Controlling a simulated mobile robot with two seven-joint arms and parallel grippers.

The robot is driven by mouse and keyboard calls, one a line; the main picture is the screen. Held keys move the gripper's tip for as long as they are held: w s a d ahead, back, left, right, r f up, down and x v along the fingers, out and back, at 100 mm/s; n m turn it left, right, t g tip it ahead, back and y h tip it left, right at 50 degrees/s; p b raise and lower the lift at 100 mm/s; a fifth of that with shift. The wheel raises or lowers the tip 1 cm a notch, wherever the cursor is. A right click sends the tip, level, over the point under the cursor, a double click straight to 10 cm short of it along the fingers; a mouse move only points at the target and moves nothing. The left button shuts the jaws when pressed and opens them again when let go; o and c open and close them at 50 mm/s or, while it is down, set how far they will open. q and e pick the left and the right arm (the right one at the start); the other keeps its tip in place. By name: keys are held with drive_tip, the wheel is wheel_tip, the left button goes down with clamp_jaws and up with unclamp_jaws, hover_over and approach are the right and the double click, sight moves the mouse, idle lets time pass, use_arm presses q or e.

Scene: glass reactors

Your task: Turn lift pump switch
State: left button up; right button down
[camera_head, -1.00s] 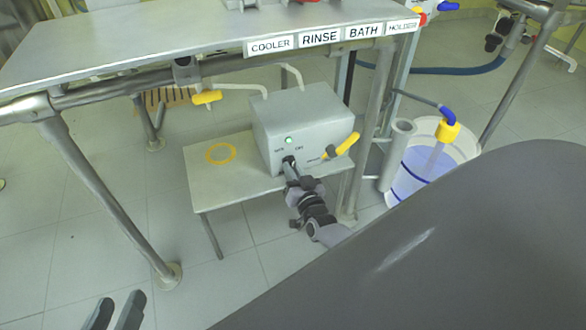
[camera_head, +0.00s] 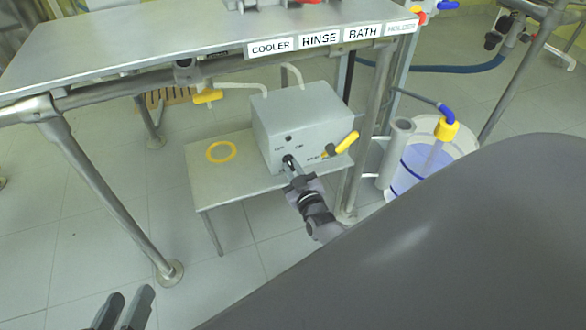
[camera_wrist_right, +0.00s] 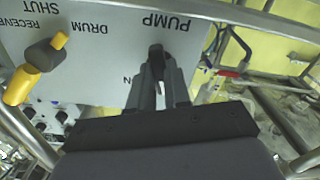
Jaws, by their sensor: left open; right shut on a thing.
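The grey pump box (camera_head: 312,115) stands on a low metal table under the bench. Its front carries a small lamp (camera_head: 288,138), now dark, above the switch. My right gripper (camera_head: 290,164) reaches the box front and is shut on the black switch knob (camera_wrist_right: 156,54), below the PUMP label in the wrist view. The fingers hide most of the knob, and its exact angle is hard to tell. My left gripper (camera_head: 127,300) is open and empty at the bottom left, far from the box.
A yellow-handled valve (camera_head: 346,143) is on the box's right side; its handle also shows in the wrist view (camera_wrist_right: 18,84). A yellow ring (camera_head: 221,152) marks the low table. A bucket (camera_head: 438,165) stands right. The labelled bench (camera_head: 180,35) overhangs the box.

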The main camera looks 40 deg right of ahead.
drive_tip(key=shift+s+f, duration=0.1)
drive_tip(key=c, duration=1.1)
unclamp_jaws()
drive_tip(key=shift+s+a+p, duration=0.1)
drive_tip(key=shift+s+p, duration=0.25)
drive_tip(key=shift+s, duration=0.1)
use_arm(q)
drive_tip(key=shift+s+a+r+y+p, duration=0.15)
drive_tip(key=shift+a+y+p, duration=0.25)
drive_tip(key=shift+p, duration=0.25)
drive_tip(key=shift+s+a+r+y+p, duration=0.1)
drive_tip(key=shift+a+y+p, duration=0.2)
drive_tip(key=shift+a+p, duration=0.25)
use_arm(e)
drive_tip(key=v, duration=0.6)
drive_tip(key=shift+a, duration=0.1)
use_arm(q)
drive_tip(key=shift+d, duration=0.15)
use_arm(e)
drive_tip(key=shift+s, duration=0.15)
